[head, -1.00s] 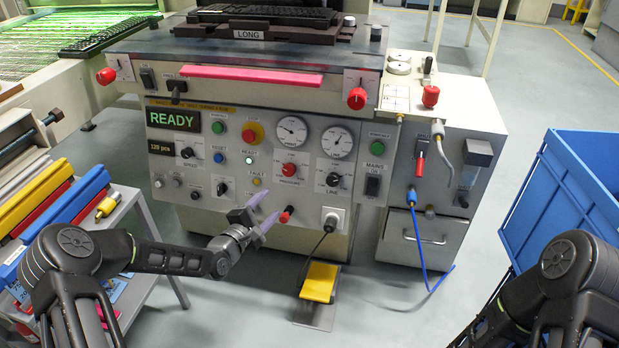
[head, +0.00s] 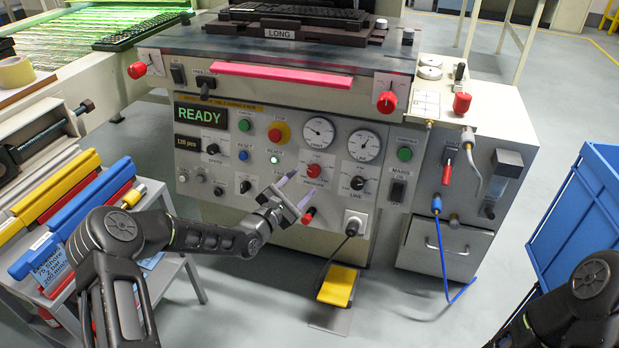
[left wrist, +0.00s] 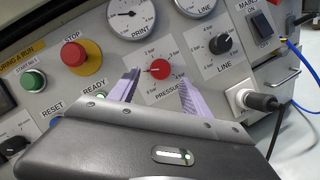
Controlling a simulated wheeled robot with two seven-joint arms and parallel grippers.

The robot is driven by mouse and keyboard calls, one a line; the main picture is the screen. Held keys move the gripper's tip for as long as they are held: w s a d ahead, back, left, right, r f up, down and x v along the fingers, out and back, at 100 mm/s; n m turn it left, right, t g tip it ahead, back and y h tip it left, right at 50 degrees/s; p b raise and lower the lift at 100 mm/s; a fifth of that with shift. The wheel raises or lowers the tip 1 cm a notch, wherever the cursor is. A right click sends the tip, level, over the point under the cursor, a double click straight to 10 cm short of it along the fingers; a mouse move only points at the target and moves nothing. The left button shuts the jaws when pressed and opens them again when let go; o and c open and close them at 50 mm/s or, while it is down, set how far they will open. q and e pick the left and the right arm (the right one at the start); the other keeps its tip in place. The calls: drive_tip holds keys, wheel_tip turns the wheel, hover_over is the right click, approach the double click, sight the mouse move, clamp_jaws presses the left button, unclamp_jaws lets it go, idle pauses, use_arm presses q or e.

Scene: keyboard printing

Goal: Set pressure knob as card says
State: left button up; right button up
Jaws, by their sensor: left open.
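The red pressure knob (head: 313,171) is on the front panel of the printing machine, below the two gauges. In the left wrist view the same knob (left wrist: 158,68) shows between the fingertips, with a bar scale around it. My left gripper (head: 300,184) is open and empty, its pale purple fingers pointing at the knob. I cannot tell whether they touch it. A blue card (head: 52,260) at the left seems to read 70 Shore, 2 bar, 200 mm/s. My right gripper is out of view; only part of the right arm shows.
The black line knob (head: 357,183) and a plug (head: 354,224) are right of the pressure knob. A red-tipped lever (head: 309,215) sits just below the gripper. A yellow pedal (head: 338,286) is on the floor. A blue crate (head: 575,215) stands at the right.

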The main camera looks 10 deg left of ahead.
sight(311, 174)
use_arm(q)
drive_tip(key=b+x, duration=0.1)
drive_tip(key=x, duration=0.3)
drive_tip(key=shift+w+d, duration=0.15)
drive_tip(key=shift+w, duration=0.25)
drive_tip(key=shift+c, duration=0.2)
clamp_jaws()
